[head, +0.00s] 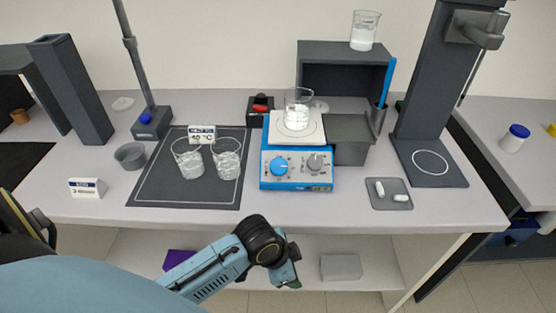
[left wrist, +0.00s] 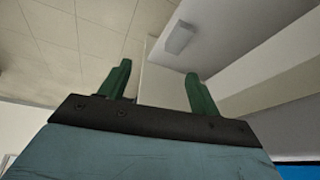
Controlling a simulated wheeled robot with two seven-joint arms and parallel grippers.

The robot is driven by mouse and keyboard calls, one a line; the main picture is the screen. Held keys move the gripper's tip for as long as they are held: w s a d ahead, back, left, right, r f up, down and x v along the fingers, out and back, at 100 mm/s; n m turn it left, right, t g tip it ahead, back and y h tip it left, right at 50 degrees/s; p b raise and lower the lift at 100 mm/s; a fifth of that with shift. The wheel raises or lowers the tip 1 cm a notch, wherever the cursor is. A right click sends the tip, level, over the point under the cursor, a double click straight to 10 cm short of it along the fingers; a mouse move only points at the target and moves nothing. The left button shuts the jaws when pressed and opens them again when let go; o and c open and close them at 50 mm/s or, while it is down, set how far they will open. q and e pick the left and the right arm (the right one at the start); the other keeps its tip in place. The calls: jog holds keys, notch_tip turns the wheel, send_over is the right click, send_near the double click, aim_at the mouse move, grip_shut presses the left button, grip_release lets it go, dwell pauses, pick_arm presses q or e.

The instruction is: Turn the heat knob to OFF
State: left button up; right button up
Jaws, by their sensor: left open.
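The hotplate stirrer (head: 265,181) stands at the middle of the bench, with a blue box and a white top. Its front has a blue knob (head: 279,166) on the left and a grey knob (head: 315,163) on the right. The labels are too small to read, so I cannot tell which is the heat knob or where either points. A beaker (head: 298,112) stands on the top plate. My left gripper (head: 292,278) is in front of the bench, below its top and below the knobs, touching nothing. Its green fingers are spread and empty in the left wrist view (left wrist: 158,85).
Two beakers (head: 190,162) and a sign (head: 202,134) stand on a dark mat (head: 150,190) left of the hotplate. A grey box (head: 341,267) lies on the lower shelf.

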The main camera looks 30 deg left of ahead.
pick_arm(q)
notch_tip(320, 180, up, 10)
jog(key=d+m, duration=0.2)
jog(key=m, duration=0.3)
jog(key=m+g+y, duration=0.2)
jog(key=m+g, duration=0.1)
jog(key=m, duration=1.1)
send_near(278, 165)
jog(key=f, duration=0.3)
jog(key=f+b, duration=0.1)
jog(key=f, duration=0.4)
jog(key=shift+w+d+f, duration=0.25)
jog(key=shift+f, duration=0.05)
pick_arm(e)
jog(key=shift+s+d+f, duration=0.1)
jog(key=shift+s+f, duration=0.3)
jog(key=shift+f, duration=0.3)
